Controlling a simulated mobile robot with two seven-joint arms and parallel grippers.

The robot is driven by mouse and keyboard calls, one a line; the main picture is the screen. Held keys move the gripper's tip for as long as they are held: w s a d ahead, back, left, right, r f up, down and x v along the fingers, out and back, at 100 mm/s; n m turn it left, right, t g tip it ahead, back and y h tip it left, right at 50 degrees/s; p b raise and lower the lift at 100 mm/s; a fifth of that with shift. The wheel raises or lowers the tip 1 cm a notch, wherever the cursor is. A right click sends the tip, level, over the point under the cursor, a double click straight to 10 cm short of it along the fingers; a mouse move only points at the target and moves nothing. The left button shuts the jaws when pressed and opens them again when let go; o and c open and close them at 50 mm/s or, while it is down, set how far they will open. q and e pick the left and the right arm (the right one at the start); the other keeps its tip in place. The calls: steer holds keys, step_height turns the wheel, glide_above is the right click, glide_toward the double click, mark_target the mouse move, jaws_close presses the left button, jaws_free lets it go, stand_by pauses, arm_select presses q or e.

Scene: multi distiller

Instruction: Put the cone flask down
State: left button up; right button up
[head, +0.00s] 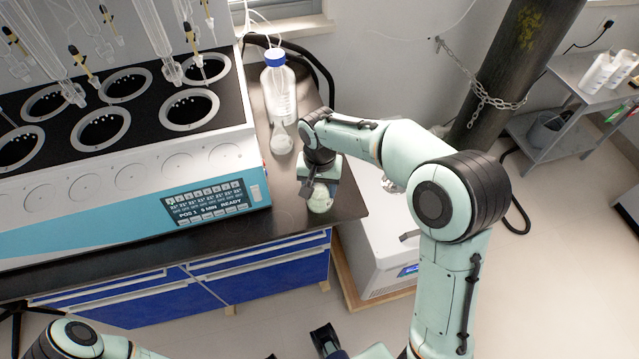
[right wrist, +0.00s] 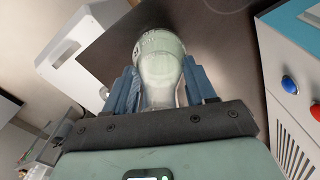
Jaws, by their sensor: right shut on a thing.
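A small glass cone flask (head: 320,200) with pale contents is at the front right of the dark bench, below my right gripper (head: 318,187). In the right wrist view the flask (right wrist: 158,62) sits between the two blue fingers of the right gripper (right wrist: 162,92), which are shut on its neck. I cannot tell whether its base touches the bench top. Another clear cone flask (head: 281,138) stands farther back on the bench, in front of a blue-capped bottle.
The multi distiller (head: 215,165) with its panel stands left of the flask. The blue-capped bottle (head: 277,88) is at the back. The dark bench top (head: 345,205) ends just right of the flask. A white box-like appliance (head: 375,255) stands beside the bench, and a gas cylinder (head: 510,70) is behind.

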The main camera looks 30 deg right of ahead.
steer(key=shift+f, duration=0.1)
steer(key=o, duration=1.2)
step_height(320, 180, up, 12)
steer(key=p, duration=0.2)
